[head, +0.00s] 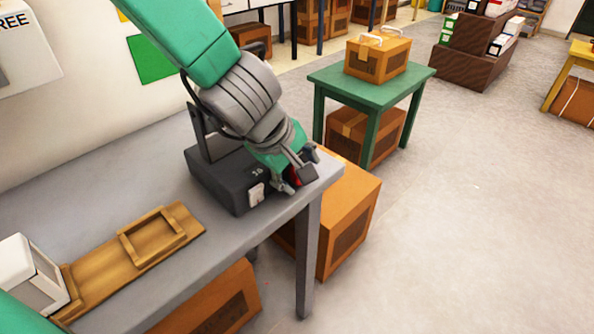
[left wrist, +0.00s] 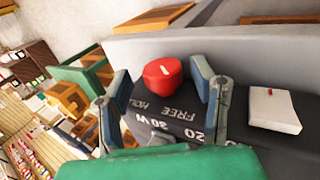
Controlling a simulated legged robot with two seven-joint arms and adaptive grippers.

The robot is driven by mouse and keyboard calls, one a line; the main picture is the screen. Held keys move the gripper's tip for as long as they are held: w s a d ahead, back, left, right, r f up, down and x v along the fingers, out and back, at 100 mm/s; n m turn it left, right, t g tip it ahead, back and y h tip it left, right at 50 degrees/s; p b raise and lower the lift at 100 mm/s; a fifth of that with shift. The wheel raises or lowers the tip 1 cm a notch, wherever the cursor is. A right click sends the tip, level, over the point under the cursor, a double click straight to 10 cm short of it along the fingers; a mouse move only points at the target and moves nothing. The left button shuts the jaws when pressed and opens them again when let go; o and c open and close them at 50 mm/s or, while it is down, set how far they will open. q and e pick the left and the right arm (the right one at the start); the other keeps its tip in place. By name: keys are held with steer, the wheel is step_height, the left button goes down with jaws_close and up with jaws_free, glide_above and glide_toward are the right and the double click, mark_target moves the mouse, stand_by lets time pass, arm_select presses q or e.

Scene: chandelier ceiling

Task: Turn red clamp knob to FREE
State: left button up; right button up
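The red clamp knob (left wrist: 163,76) sits on a dark grey box in the left wrist view, with a short white mark on its top. The lettering FREE and HOLD is on the box beside it. In the head view only a sliver of red (head: 297,175) shows behind my fingers. My left gripper (left wrist: 160,68) is open, one finger on each side of the knob, with a visible gap at least on the left. It also shows at the box's right end in the head view (head: 297,170). The box (head: 215,183) stands on the grey table. My right gripper is not in view.
A white switch (head: 257,194) is on the box's front. A wooden board with a frame (head: 185,218) and a white block (head: 30,275) lie on the grey table (head: 110,170). A green table (head: 335,78) with a carton stands beyond.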

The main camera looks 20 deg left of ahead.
arm_select(q)
steer(key=v, duration=1.1)
steer(key=shift+s+r, duration=0.2)
steer(key=shift+r, duration=0.15)
stand_by(0.4)
